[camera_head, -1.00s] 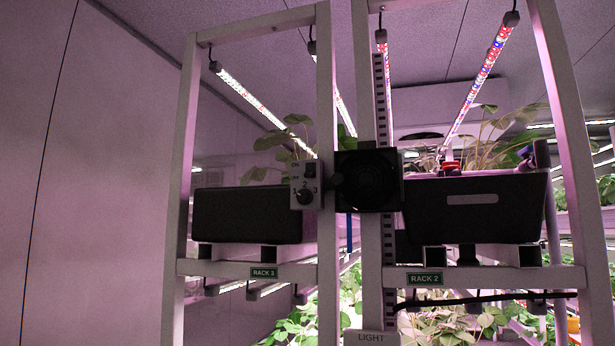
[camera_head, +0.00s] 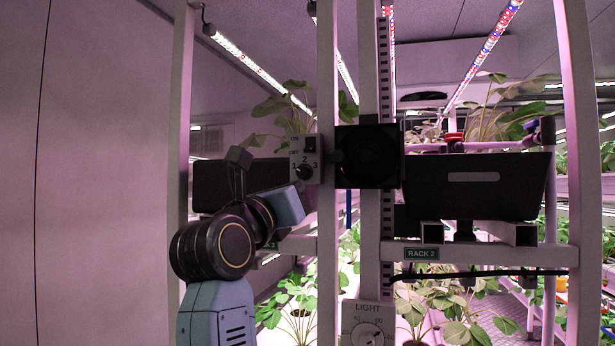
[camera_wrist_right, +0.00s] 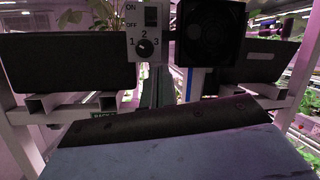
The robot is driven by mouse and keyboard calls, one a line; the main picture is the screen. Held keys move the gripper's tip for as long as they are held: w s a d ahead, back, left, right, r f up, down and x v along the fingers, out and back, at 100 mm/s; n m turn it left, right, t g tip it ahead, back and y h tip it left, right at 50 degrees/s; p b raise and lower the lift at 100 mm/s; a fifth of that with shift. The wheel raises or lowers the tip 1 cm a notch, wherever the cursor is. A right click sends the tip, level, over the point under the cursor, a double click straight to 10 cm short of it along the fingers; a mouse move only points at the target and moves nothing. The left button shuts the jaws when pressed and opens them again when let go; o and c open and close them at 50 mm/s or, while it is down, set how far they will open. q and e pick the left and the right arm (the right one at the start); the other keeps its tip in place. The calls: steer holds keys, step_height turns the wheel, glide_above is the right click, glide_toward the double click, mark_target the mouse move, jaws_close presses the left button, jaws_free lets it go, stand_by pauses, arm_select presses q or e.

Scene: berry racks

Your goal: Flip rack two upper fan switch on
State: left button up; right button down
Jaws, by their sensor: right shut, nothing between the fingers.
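The fan control box (camera_head: 305,171) is a light panel on the post, with a dark rocker switch (camera_head: 310,144) marked ON and OFF above a dial marked 1, 2, 3. I cannot tell which way the rocker is tilted. The black fan (camera_head: 367,157) is just right of it. The RACK 2 label (camera_head: 422,254) is below. My right gripper (camera_head: 289,206) is at the box's lower left; its fingers are mostly hidden in the head view. In the right wrist view the shut, empty fingers (camera_wrist_right: 157,88) appear below the dial, and the rocker (camera_wrist_right: 151,16) is near the top.
A dark planter (camera_head: 478,187) stands on rack two, right of the fan. Rack three's planter (camera_head: 208,187) is partly hidden behind my arm. A LIGHT dial panel (camera_head: 367,326) is lower on the post. A black cable (camera_head: 480,274) runs below rack two's crossbar.

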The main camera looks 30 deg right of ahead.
steer(key=r+y, duration=0.1)
steer(key=s+a+r+y, duration=0.1)
steer(key=r+m+t+y, duration=0.1)
steer(key=r, duration=0.1)
steer(key=shift+s+a, duration=0.2)
steer(key=shift+s, duration=0.15)
steer(key=shift+d, duration=0.1)
steer(key=p, duration=0.3)
glide_toward(313, 159)
steer(key=x, duration=0.5)
steer(key=shift+w+d+r, duration=0.1)
steer(key=shift+w, duration=0.05)
steer(key=shift+w+d+p, duration=0.3)
steer(key=shift+w+d, duration=0.05)
steer(key=shift+d, duration=0.05)
